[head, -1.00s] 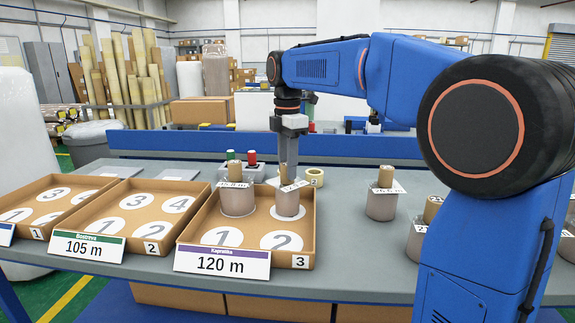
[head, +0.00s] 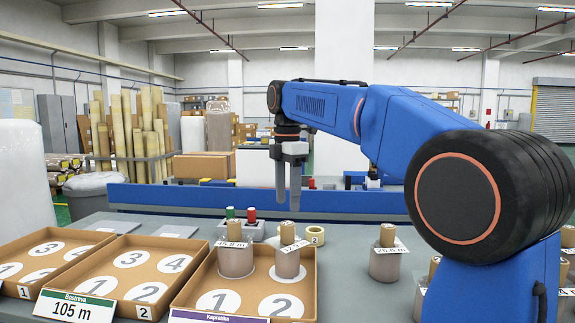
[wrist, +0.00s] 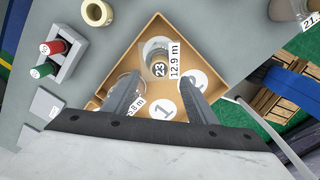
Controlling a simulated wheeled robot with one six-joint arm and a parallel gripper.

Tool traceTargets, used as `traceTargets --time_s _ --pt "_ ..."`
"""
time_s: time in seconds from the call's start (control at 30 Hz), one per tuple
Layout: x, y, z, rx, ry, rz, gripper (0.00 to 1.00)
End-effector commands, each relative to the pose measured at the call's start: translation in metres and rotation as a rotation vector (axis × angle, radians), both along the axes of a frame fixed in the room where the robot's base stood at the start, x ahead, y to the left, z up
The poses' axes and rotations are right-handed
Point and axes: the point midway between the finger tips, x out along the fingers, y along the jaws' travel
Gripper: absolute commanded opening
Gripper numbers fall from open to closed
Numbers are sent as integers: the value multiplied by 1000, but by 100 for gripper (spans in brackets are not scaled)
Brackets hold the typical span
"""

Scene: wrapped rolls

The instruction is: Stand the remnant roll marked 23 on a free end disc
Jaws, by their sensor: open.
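The remnant roll marked 23 (wrist: 158,68) stands upright in the cardboard tray (wrist: 108,72), its 23 label and 12.9 m tag showing in the wrist view. In the head view this grey roll (head: 288,262) with its brown core is at the back right of tray 3 (head: 311,285), on a white disc whose rim shows around its base. My gripper (head: 289,202) is open above the roll, with its fingertips clear of the core. In the wrist view the roll lies just beyond the open fingers (wrist: 160,76). White discs 1 (head: 218,302) and 2 (head: 281,305) at the tray's front are bare.
Another roll (head: 235,262) stands close left of it in the same tray. Tray 2 (head: 203,247) has bare numbered discs. A tape ring (head: 315,235) and a holder with green and red spools (head: 240,229) are behind. A further roll (head: 386,262) stands at right.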

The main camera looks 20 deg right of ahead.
Motion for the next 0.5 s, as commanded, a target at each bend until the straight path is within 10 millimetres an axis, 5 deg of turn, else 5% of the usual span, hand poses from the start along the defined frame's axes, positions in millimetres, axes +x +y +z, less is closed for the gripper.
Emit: traceTargets --time_s 0.3,0.5 --pt "1 0 62 1 -3 0 52" --pt "1 0 84 0 -1 0 52"
